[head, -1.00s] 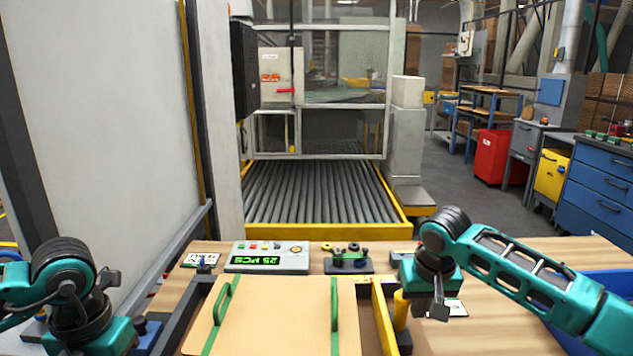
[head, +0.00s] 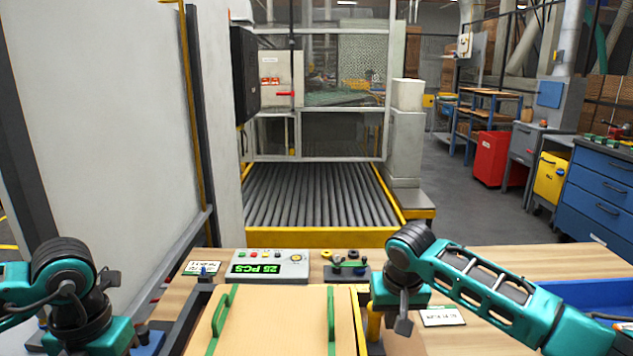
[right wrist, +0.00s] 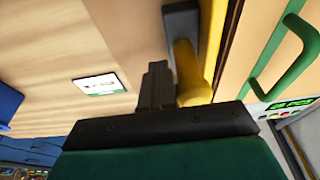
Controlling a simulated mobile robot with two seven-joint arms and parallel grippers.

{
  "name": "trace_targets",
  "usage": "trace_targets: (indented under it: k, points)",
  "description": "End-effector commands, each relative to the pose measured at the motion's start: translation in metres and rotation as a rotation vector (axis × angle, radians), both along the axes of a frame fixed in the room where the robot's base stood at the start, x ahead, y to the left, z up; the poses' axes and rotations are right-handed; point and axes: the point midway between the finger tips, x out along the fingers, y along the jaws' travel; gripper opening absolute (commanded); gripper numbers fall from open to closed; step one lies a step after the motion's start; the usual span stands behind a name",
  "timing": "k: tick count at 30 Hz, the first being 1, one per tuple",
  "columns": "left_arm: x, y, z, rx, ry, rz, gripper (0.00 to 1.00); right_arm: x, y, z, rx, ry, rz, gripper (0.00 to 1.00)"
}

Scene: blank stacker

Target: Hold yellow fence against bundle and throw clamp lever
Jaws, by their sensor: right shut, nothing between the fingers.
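The bundle (head: 270,325) is a flat tan stack with green straps and handles, at the bottom middle of the head view. The yellow fence (head: 363,310) runs along its right side, with little or no gap visible. The fence also shows in the right wrist view (right wrist: 213,45). A yellow upright grip (head: 374,323) stands just right of the fence; it may be the clamp lever, but I cannot tell. My right gripper (head: 403,325) is shut and empty, pointing down just right of that grip. My left arm shows at lower left; its fingers are out of view.
A counter box (head: 267,266) reading 25 PCS and a small control block (head: 347,268) stand behind the bundle. A white label card (head: 442,316) lies on the wooden table right of my gripper. A blue bin (head: 590,295) is farther right. A roller conveyor lies beyond.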

Motion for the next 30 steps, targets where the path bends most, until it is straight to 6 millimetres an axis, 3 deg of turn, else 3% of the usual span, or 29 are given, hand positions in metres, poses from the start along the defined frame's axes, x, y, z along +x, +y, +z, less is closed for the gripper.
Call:
trace_targets:
  k: [24, 30]
  points:
    - [0.0, 0.0, 0.015, 0.0, 0.0, 0.0, 0.0, -0.001, 0.046, 0.001, 0.007, 0.001, 0.008, 0.0]
    - [0.0, 0.0, 0.015, 0.0, 0.0, 0.0, 0.0, -0.001, 0.045, 0.0, 0.007, 0.001, 0.007, 0.0]
